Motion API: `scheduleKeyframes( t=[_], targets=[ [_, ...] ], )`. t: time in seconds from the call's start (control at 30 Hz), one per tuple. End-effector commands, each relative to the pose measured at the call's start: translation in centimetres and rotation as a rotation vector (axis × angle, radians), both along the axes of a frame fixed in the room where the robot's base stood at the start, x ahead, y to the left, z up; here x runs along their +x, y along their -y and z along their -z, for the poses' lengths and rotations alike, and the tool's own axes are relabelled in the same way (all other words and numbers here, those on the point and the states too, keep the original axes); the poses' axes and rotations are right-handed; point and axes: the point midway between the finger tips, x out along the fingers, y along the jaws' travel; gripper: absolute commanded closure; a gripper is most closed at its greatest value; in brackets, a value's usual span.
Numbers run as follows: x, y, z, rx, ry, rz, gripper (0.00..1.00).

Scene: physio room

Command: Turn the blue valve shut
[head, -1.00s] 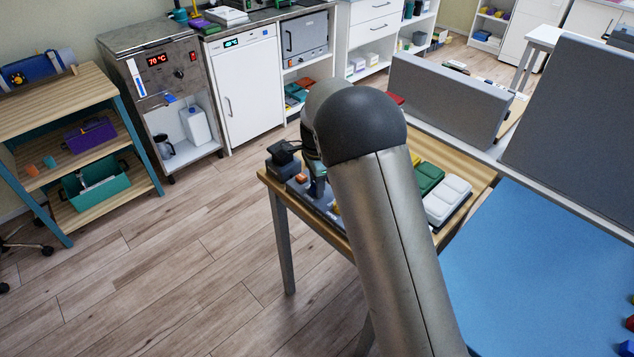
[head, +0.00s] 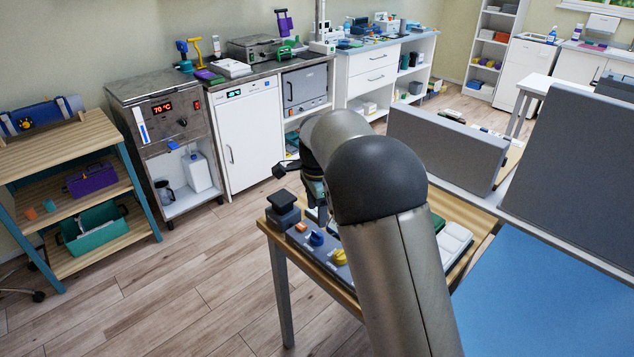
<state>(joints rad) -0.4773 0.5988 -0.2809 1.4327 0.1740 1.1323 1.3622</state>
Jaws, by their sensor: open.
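A small blue handle (head: 172,145) sticks out under the front of the steel heater cabinet (head: 176,119) at the left, above its open bay. A blue knob (head: 317,238) also sits on a grey panel on the wooden table, beside a yellow knob (head: 339,256). I cannot tell from the picture which one is the valve, or how far either is turned.
A dark block (head: 283,209) stands at the corner of the wooden table (head: 345,295). A white jug (head: 197,172) and a kettle (head: 164,190) stand in the cabinet's bay. A shelf cart (head: 85,143) is at the left. The floor between table and cabinet is clear.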

Motion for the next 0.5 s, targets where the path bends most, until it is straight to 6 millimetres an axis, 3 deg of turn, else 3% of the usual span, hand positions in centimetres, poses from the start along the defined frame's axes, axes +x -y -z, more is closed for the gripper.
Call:
scheduleKeyframes(
  t=[0.2, 0.5],
  targets=[
    [0.1, 0.0, -5.2, 0.0, 0.003, -0.001, 0.45],
    [0.0, 0.0, -8.9, 0.0, 0.0, 0.001, 0.45]
  ],
)
